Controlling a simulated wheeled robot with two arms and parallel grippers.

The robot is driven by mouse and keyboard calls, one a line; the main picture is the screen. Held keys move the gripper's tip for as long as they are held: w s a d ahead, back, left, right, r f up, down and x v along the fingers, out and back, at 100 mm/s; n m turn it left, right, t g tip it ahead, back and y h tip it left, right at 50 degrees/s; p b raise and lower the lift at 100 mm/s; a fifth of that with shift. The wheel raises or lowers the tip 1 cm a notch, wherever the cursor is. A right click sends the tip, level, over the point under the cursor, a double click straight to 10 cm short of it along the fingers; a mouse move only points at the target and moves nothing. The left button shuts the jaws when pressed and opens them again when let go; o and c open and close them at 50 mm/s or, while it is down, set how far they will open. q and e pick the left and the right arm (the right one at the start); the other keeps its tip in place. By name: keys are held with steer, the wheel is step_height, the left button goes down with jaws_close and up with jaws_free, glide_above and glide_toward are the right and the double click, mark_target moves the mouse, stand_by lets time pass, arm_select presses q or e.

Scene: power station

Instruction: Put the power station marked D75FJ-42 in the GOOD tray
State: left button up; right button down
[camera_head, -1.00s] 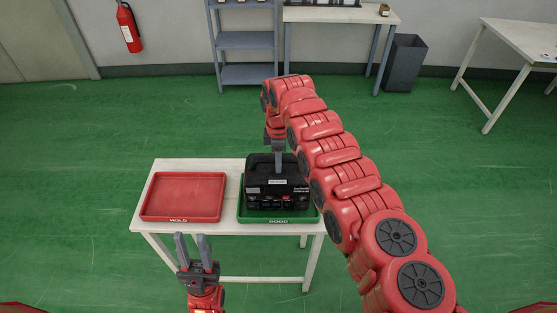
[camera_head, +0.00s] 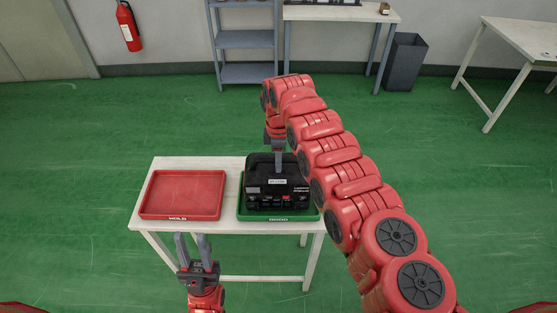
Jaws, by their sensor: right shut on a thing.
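A black power station (camera_head: 277,187) sits upright in the green GOOD tray (camera_head: 280,218) on the right half of the white table. It has a pale label on top, but the lettering is too small to read. My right gripper (camera_head: 278,168) reaches down from above and is shut on the power station at its top handle. My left gripper (camera_head: 192,240) is open and empty in front of the table's near edge, with its fingers pointing up in the picture.
A red HOLD tray (camera_head: 182,194) lies empty on the left half of the white table (camera_head: 225,166). A grey shelf (camera_head: 245,42), a back table (camera_head: 340,15), a dark bin (camera_head: 405,62) and a right-hand table (camera_head: 520,45) stand farther off. The green floor between is clear.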

steer(key=shift+f+b, duration=0.1)
steer(key=shift+b, duration=0.25)
steer(key=c, duration=0.6)
jaws_free()
steer(key=shift+o, duration=0.4)
steer(key=shift+s+f, duration=0.1)
steer(key=shift+f, duration=0.1)
